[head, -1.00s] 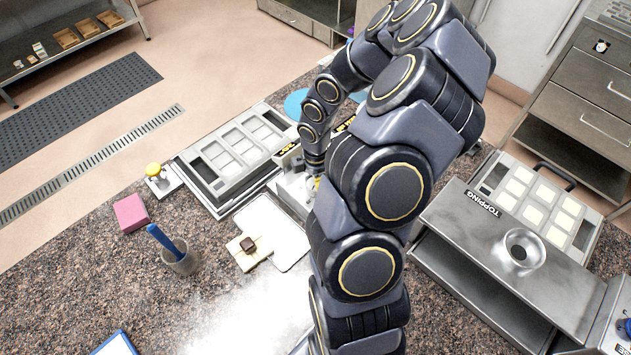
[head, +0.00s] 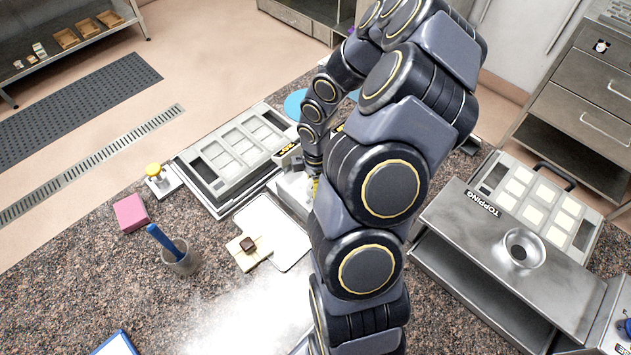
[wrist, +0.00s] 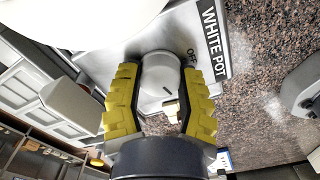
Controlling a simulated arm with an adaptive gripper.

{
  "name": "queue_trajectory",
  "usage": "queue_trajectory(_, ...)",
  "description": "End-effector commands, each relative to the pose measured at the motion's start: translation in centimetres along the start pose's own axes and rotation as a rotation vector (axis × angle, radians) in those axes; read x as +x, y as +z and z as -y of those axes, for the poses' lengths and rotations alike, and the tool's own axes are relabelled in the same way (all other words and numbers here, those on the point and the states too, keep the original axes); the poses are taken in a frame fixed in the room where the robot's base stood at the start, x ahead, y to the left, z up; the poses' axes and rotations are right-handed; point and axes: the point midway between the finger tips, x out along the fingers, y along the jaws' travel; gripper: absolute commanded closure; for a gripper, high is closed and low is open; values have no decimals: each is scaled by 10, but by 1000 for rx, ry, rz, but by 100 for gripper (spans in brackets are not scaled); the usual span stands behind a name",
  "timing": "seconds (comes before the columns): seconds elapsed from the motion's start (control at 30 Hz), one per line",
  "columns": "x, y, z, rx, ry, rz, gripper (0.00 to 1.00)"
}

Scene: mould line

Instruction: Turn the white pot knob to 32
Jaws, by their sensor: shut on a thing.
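The white pot knob (wrist: 158,82) is a round pale grey knob with a short dark mark on its face, in the middle of the wrist view. It sits on a light panel beside the black "WHITE POT" label (wrist: 211,40), with "OFF" printed near its edge. My gripper (wrist: 160,98) has its yellow ribbed fingers on both sides of the knob, shut on it. No 32 mark can be read; the scale is hidden or too small. In the head view my arm hides the knob, and only a bit of my gripper (head: 314,186) shows.
A white pot edge (wrist: 90,20) lies close to the knob. In the head view a mould tray (head: 236,152) is left of my arm, with a white board (head: 272,232) in front. The topping unit (head: 500,262) stands at right. A cup (head: 182,262) stands at left.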

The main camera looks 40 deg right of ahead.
Motion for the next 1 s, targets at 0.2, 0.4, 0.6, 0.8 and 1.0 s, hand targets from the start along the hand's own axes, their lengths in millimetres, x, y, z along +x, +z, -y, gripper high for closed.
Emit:
queue_trajectory(0.2, 1, 1, 0, 167, -2, 2, 94)
queue_trajectory(0.4, 1, 1, 1, 357, -2, 1, 94)
queue_trajectory(0.6, 1, 1, 1, 548, -4, 4, 94)
queue_trajectory(0.8, 1, 0, 1, 734, -2, 2, 94)
queue_trajectory(1.0, 1, 0, 1, 896, -2, 1, 94)
